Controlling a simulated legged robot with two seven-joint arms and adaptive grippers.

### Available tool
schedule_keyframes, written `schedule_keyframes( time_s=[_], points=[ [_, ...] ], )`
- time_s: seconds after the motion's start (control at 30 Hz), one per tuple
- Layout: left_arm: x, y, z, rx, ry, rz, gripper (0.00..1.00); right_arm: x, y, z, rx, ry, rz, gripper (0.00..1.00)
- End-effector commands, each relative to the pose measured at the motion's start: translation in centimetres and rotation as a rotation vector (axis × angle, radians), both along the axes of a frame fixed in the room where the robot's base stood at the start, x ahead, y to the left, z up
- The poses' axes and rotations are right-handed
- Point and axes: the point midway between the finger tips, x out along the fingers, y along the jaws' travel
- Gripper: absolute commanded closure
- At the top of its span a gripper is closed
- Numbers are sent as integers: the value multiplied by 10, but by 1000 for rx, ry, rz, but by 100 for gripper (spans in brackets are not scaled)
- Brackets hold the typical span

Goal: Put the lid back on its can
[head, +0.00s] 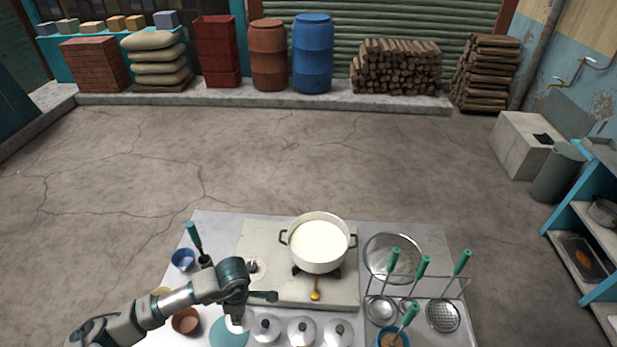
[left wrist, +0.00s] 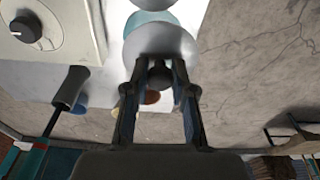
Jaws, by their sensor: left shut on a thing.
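My left gripper (head: 238,314) is at the front of the table, left of the row of cans. In the left wrist view its two fingers (left wrist: 160,100) are shut on the dark knob (left wrist: 160,76) of a pale round lid (left wrist: 158,43). In the head view the lid is mostly hidden by the gripper. Three white cans with dark-knobbed lids stand to the right: left can (head: 265,338), middle can (head: 301,338), right can (head: 338,338). Which can the held lid fits is unclear. My right gripper is out of view.
A rack (head: 420,285) with green-handled utensils is on the right. A blue bowl (head: 183,260) and a brown bowl (head: 186,321) are near my left arm.

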Motion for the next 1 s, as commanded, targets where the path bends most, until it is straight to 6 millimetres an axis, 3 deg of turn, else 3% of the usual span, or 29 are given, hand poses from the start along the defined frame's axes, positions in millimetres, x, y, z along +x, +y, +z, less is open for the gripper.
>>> schedule_keyframes(
  time_s=[0.4,0.7,0.77,1.0],
  points=[
    [48,4,68,1,-4,-1064,100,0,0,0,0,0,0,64],
    [63,5,98,-1,-1,-1516,100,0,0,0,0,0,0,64],
    [64,5,95,-3,1,-1550,100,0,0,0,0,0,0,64],
    [65,6,51,-1,3,-1578,100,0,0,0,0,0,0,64]
  ],
)
